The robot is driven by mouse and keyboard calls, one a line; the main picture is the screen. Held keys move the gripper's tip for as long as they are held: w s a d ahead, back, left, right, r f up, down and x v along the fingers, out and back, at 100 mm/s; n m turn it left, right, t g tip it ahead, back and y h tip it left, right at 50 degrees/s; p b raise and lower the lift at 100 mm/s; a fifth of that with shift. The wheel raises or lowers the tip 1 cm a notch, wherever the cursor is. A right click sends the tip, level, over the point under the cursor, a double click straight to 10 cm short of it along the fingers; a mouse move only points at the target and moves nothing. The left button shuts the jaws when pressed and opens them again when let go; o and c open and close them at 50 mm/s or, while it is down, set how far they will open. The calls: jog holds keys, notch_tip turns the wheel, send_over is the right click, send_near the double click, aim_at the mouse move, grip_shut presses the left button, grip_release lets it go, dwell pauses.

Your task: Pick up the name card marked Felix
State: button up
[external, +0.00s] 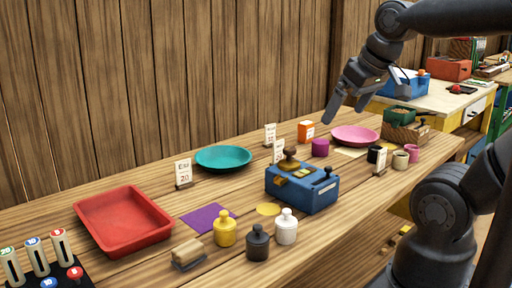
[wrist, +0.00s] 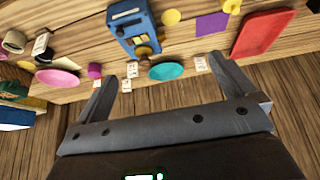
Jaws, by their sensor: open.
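Several small white cards stand on the wooden counter. One card (external: 184,172) by the red tray has a short name, seemingly starting with E, over the number 20. Two cards stand near the middle, one at the back (external: 270,134) and one behind the blue box (external: 279,152). Another card (external: 380,161) stands at the right by the cups. The lettering on these three is too small to read, so I cannot tell which says Felix. My gripper (external: 348,105) is open and empty above the counter's back right. In the wrist view its spread fingers (wrist: 163,70) hold nothing.
A blue box (external: 316,196) with a stamp stands mid-counter. A teal plate (external: 223,157), a pink plate (external: 356,134), a red tray (external: 122,219), a purple cylinder (external: 320,148) and an orange box (external: 306,130) surround the cards. A plank wall (external: 150,70) rises behind.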

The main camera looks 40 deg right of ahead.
jog(key=shift+s+a, duration=0.1)
jog(key=shift+s, duration=0.05)
jog(key=c, duration=0.6)
jog(key=shift+o, duration=0.2)
